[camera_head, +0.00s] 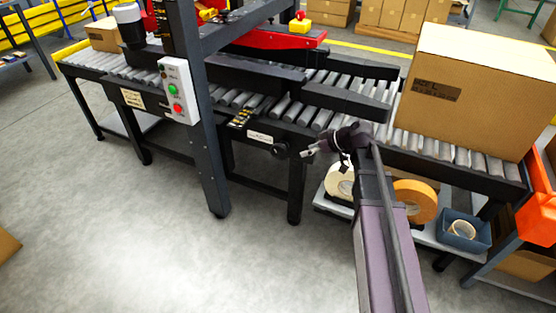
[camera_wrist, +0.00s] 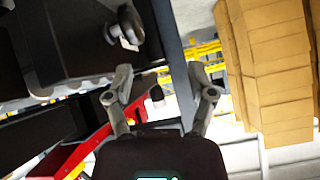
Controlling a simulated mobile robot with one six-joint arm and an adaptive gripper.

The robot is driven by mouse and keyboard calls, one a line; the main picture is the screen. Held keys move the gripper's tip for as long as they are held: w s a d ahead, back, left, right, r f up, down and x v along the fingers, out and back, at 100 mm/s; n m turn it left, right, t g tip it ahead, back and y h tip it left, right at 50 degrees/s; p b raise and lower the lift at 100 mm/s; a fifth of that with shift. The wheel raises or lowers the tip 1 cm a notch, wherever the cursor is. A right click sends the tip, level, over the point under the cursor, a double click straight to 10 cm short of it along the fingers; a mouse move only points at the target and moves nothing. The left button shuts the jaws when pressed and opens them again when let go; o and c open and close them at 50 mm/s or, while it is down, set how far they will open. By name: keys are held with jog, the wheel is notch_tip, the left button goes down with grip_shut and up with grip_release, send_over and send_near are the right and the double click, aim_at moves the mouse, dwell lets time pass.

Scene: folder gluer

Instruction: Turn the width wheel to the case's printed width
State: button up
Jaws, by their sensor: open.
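The width wheel (camera_head: 279,150) is a small black handwheel on the front side rail of the machine, below a white label plate (camera_head: 260,137). A dark knob on a grey shaft, likely the same wheel, shows in the wrist view (camera_wrist: 130,24), beyond my fingertips. My gripper (camera_head: 308,151) is open and empty, just to the right of the wheel and apart from it; its spread fingers show in the wrist view (camera_wrist: 160,76). The large cardboard case (camera_head: 480,85) stands on the rollers at the right. Its dark printed patch (camera_head: 437,90) is too small to read.
A black post (camera_head: 205,150) and a control box (camera_head: 178,90) with green and red buttons stand left of the wheel. A black leg (camera_head: 297,190) is below. A low shelf with tape rolls (camera_head: 413,200) and a blue bin (camera_head: 463,230) lies right. The front floor is clear.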

aim_at(276, 148)
jog(key=shift+w+a+f+n+t+y+b, duration=0.25)
jog(key=shift+w+f+n+y+b, duration=0.25)
jog(key=shift+w+b, duration=0.5)
jog(key=shift+w+a+f+n+t+y+b, duration=0.25)
jog(key=shift+w+f+n+y+b, duration=0.35)
jog(key=shift+b, duration=0.45)
jog(key=shift+w+a+f+n+t+y+b, duration=0.2)
jog(key=shift+w+a+f+n+y+b, duration=0.3)
jog(key=shift+w+b, duration=0.55)
jog(key=shift+d+f, duration=0.15)
jog(key=shift+b+x, duration=2.3)
jog(key=shift+x, duration=3.65)
jog(key=shift+d+f, duration=0.1)
